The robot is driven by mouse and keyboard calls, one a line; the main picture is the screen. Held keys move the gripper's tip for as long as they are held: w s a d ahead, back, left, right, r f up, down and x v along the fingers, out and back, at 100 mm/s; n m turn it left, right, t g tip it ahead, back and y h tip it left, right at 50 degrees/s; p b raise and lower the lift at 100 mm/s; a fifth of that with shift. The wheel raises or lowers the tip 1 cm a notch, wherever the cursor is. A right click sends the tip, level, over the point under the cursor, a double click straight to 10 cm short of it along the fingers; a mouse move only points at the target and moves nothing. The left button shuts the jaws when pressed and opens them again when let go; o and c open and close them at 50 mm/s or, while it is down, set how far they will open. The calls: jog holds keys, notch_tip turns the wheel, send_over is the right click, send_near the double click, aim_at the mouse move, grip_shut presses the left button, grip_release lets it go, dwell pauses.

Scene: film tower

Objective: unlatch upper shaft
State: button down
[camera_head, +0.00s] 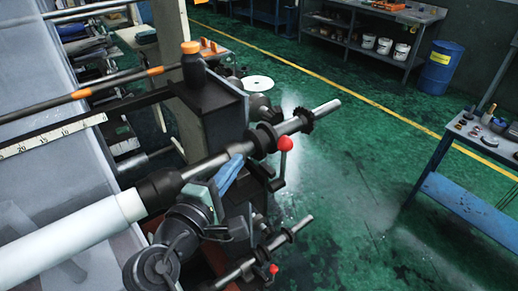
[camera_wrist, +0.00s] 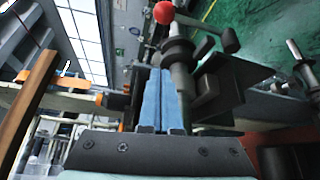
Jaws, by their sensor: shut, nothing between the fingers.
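The upper shaft (camera_head: 300,122) is a steel rod with black collars, sticking out right from the machine in the head view. Its latch lever with a red ball (camera_head: 285,145) hangs just below the rod. In the wrist view the red ball (camera_wrist: 163,12) is at the top, above dark shaft parts (camera_wrist: 180,55). My gripper (camera_head: 236,163) has blue fingers, shut and empty, just left of the lever and below the shaft. In the wrist view my gripper (camera_wrist: 161,72) points toward the latch parts; whether it touches them I cannot tell.
A lower shaft (camera_head: 268,254) with its own red ball (camera_head: 273,268) lies below. A white roll (camera_head: 65,243) sits on the upper shaft's left. A dark bottle with an orange cap (camera_head: 192,68) stands on the machine housing. Green floor (camera_head: 370,190) is open to the right, before a blue bench (camera_head: 465,195).

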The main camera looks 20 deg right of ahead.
jog(key=p+x, duration=0.1)
jog(key=x, duration=0.4)
jog(key=p+x, duration=0.1)
jog(key=x, duration=0.3)
jog(key=shift+w+d+r, duration=0.2)
jog(key=shift+w+d, duration=0.05)
jog(key=shift+d, duration=0.15)
jog(key=shift+s+d+r+p, duration=0.1)
jog(key=shift+s+d+p, duration=0.2)
jog(key=shift+s+p, duration=0.2)
jog(key=shift+s+d+r+p, duration=0.1)
jog(key=shift+s+d+p, duration=0.25)
jog(key=shift+s, duration=0.25)
jog(key=shift+s+d, duration=0.2)
jog(key=shift+s, duration=0.35)
jog(key=shift+s+d+m+b, duration=0.15)
jog(key=shift+s+m+b, duration=0.25)
jog(key=shift+b, duration=0.25)
